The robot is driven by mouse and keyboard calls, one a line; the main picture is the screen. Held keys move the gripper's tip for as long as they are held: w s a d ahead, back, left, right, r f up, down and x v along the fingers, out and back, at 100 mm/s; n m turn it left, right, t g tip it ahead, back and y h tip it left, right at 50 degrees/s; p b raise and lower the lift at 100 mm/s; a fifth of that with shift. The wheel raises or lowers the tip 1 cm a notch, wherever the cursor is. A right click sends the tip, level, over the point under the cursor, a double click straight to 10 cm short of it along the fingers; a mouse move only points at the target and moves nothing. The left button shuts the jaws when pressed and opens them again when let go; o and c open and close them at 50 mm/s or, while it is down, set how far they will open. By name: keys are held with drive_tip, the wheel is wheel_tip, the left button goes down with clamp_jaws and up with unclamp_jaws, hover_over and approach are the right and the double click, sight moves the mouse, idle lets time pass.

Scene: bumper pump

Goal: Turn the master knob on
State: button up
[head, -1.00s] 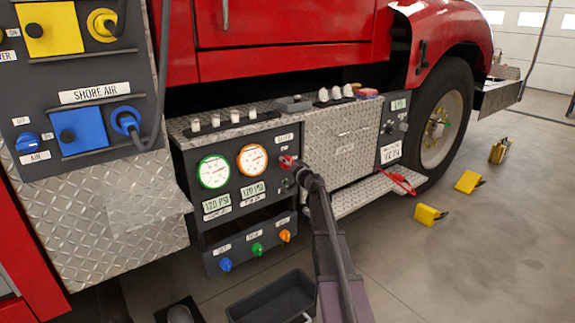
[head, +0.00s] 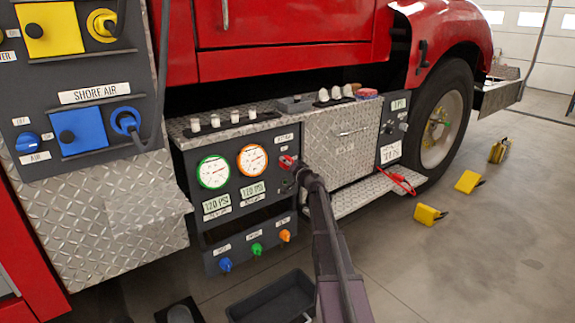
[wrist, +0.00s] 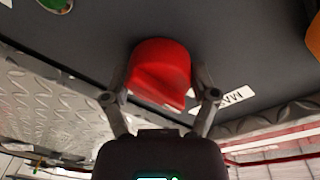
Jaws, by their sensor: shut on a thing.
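The red master knob (wrist: 160,70) is on the dark gauge panel (wrist: 230,45) in the wrist view, with a raised ridge across its face. My gripper (wrist: 165,92) is at the knob, one finger on each side, shut on it. A white label, partly hidden behind the right finger, shows beside the knob with letters that look like "MA".
Two round gauges (head: 252,158) and small displays sit left of the knob. Blue, green and orange knobs (head: 256,249) are on a lower panel. A diamond-plate step (head: 350,195) and a red clamp (head: 400,181) lie to the right. A black tray (head: 272,300) is on the floor below.

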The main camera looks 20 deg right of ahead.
drive_tip(key=m, duration=0.4)
drive_tip(key=shift+w+r+g+p, duration=0.1)
drive_tip(key=shift+g+p, duration=0.3)
drive_tip(key=m, duration=0.4)
drive_tip(key=shift+m+y+p, duration=0.3)
drive_tip(key=shift+p, duration=0.05)
drive_tip(key=m, duration=0.4)
drive_tip(key=shift+d+g+y, duration=0.1)
drive_tip(key=shift+g+y, duration=0.2)
drive_tip(key=m, duration=0.3)
drive_tip(key=shift+m, duration=0.4)
drive_tip(key=o, duration=1)
